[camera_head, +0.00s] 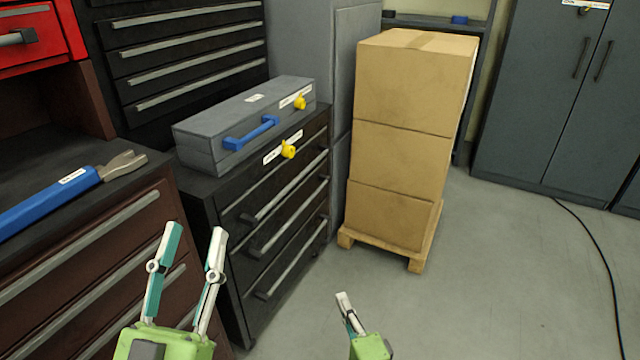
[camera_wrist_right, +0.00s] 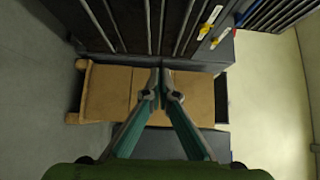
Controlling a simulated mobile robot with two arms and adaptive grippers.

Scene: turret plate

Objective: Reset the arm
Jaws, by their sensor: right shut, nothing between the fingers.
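My left gripper (camera_head: 190,245) is at the lower left of the head view, in front of the brown and black drawer cabinets. Its two fingers stand apart with nothing between them. My right gripper (camera_head: 343,298) is at the bottom middle of the head view, over the grey floor. In the right wrist view its fingertips (camera_wrist_right: 160,82) meet in the middle, with nothing held. Neither gripper touches any object that I can see.
Stacked cardboard boxes (camera_head: 408,130) stand on a wooden pallet (camera_head: 418,262). A grey toolbox (camera_head: 205,130) with a blue handle sits on a black drawer cabinet (camera_head: 235,215). A blue tool (camera_head: 50,203) lies on the brown cabinet (camera_head: 75,270). Grey floor (camera_head: 500,290) is free at right, except a black cable (camera_head: 600,255).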

